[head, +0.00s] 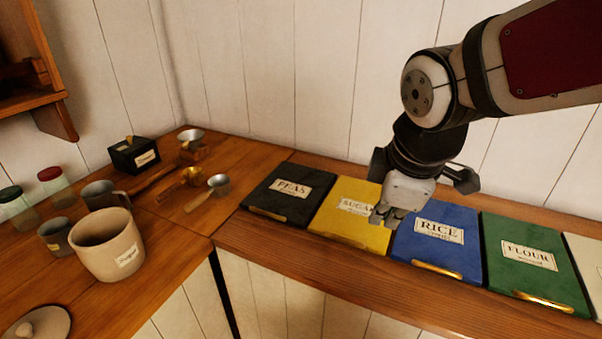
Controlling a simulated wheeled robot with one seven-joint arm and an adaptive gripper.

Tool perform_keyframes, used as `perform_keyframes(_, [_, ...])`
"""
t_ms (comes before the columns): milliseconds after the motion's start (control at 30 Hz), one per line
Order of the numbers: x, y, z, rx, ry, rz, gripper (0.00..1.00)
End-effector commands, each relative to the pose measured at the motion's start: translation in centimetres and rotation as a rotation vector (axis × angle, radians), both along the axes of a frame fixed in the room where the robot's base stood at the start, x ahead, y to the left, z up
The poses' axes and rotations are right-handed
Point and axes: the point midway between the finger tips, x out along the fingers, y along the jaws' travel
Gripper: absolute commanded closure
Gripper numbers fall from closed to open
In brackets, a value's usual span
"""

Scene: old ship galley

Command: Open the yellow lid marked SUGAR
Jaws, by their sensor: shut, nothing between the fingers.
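The yellow lid marked SUGAR (345,225) lies flat and closed in the wooden counter, between the black PEAS lid (285,192) and the blue RICE lid (438,240). My gripper (386,219) points down over the right part of the yellow lid, near its front right corner. It is shut and holds nothing. It hides part of the lid's right side, and I cannot tell whether the fingertips touch the lid. The front handle of the yellow lid is hard to make out.
The green FLOUR lid (530,258) and a white lid (588,254) lie farther right. On the left counter stand a beige pot (104,245), mugs, jars, a black box (134,155) and several scoops. A white plank wall (300,75) stands close behind the lids.

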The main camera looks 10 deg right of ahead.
Motion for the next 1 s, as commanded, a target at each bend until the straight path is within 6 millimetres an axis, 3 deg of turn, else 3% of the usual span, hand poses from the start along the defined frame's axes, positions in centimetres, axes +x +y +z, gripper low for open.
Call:
perform_keyframes(200, [4.8,1.0,-5.1,-0.209,0.087,0.496,1.00])
perform_keyframes(500, [9.6,2.6,-11.7,-0.449,0.196,1.126,1.00])
perform_keyframes(700, [10.7,3.0,-13.5,-0.515,0.227,1.313,1.00])
perform_keyframes(867, [11.0,2.9,-14.7,-0.522,0.233,1.334,1.00])
perform_keyframes(1000, [11.5,2.5,-16.7,-0.521,0.236,1.332,1.00])
